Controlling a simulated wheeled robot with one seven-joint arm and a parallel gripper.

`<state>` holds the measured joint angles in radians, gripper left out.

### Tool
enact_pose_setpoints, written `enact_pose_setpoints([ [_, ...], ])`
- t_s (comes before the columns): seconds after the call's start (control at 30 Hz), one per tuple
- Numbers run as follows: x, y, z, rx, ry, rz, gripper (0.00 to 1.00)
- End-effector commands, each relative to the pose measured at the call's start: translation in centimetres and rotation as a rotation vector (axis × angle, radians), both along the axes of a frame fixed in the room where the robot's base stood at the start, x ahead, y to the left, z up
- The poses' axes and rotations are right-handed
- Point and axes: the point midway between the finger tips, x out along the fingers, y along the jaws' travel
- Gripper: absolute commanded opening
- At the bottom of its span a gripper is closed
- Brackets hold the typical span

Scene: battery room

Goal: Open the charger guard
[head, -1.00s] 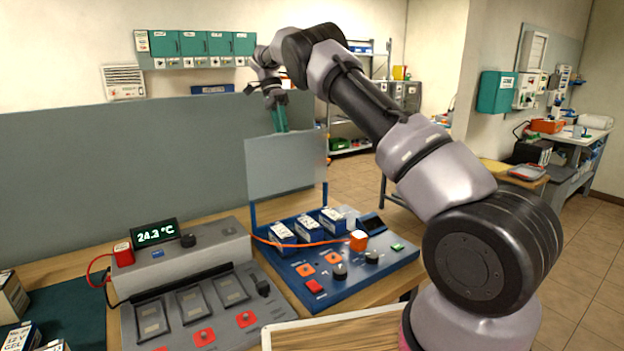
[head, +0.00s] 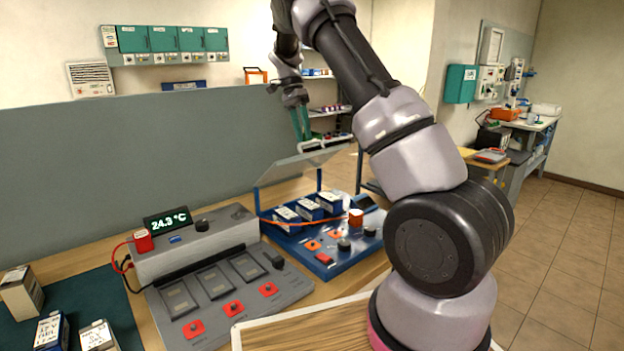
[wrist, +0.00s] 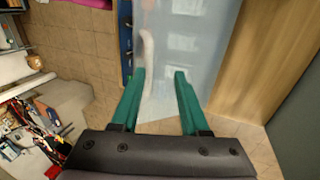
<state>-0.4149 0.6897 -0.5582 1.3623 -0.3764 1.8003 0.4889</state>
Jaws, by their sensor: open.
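The charger guard (head: 298,167) is a clear, greyish panel on two blue posts, above the blue charger (head: 345,262). It is raised off the charger and strongly tilted, showing as a thin slanted sheet. My gripper (head: 302,137) is above the panel's far edge with its green fingers pointing down. In the wrist view my gripper (wrist: 160,73) is open and empty, with the clear panel (wrist: 190,50) beyond its fingers. A pale curved bar (wrist: 147,60) shows near the left fingertip; I cannot tell whether they touch.
White-and-blue batteries (head: 308,208) sit in the charger, with an orange cable (head: 300,224) across it. A grey charger unit (head: 225,283) stands to its left. A grey partition (head: 120,180) stands behind the bench. A wooden-topped tray (head: 310,325) is in front.

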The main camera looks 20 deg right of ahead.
Motion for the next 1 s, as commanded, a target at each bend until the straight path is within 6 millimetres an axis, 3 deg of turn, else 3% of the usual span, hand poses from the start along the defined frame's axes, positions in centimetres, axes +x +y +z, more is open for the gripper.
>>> enact_pose_setpoints([
  [0.33,-4.2,-2.5,-3.3,0.019,-0.042,0.000,0.45],
  [1.0,-8.1,-4.2,-9.9,0.177,-0.433,-0.003,0.45],
])
